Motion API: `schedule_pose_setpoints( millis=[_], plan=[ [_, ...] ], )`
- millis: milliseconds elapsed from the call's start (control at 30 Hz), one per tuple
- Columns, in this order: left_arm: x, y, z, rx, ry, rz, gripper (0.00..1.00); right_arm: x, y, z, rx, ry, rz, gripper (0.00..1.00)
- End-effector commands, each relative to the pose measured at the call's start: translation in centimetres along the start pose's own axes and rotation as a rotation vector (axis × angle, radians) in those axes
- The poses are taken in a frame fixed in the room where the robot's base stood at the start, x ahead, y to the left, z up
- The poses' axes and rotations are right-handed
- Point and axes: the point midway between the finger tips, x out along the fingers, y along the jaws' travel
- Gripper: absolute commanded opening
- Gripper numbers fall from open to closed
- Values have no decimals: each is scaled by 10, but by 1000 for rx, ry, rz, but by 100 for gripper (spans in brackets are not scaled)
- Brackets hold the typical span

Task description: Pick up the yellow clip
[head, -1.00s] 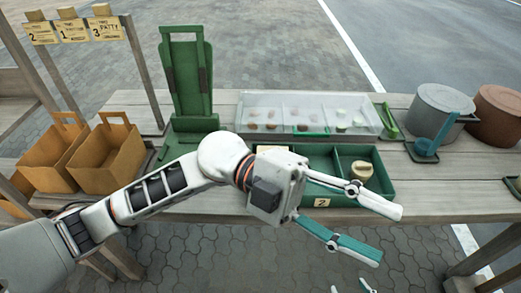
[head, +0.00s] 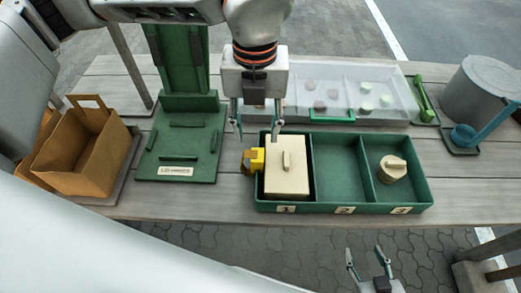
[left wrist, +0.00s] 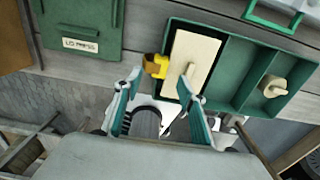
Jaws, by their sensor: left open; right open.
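The yellow clip (head: 256,160) sits at the left wall of the green three-compartment tray (head: 344,208), beside compartment 1. It also shows in the left wrist view (left wrist: 156,66), just beyond the fingertips. My left gripper (head: 257,138) is open and points down from above; its fingertips lie on either side of the clip in the picture. I cannot tell the exact height gap. In the left wrist view nothing is between the fingers (left wrist: 160,82). My right gripper (head: 364,252) is open and empty at the bottom, in front of the table.
A cream block with a handle (head: 286,180) fills compartment 1; a round cream piece (head: 392,169) is in compartment 3. The middle compartment is empty. A green press (head: 181,140) and paper bags (head: 85,155) stand left. A clear-lidded case (head: 375,88) lies behind; a grey pot (head: 480,88) stands right.

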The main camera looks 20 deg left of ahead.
Motion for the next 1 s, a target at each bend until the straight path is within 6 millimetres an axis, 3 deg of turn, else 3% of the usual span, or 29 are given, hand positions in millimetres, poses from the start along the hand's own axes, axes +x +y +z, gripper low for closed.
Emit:
schedule_pose_setpoints(
  millis=[367,600,867,900,1000],
  plan=[
    [35,0,-3,2,5,0,40,-1,-3,13,-2,-20,-4,49],
    [70,-1,-5,4,8,0,40,1,-3,18,-5,-25,-4,49],
    [75,-1,-4,3,3,-2,40,3,0,11,-8,-15,1,49],
    [74,-1,-4,3,3,-2,38,3,0,11,-8,-14,1,49],
    [74,-1,-4,3,3,-2,12,3,0,11,-9,-14,1,49]
  ],
)
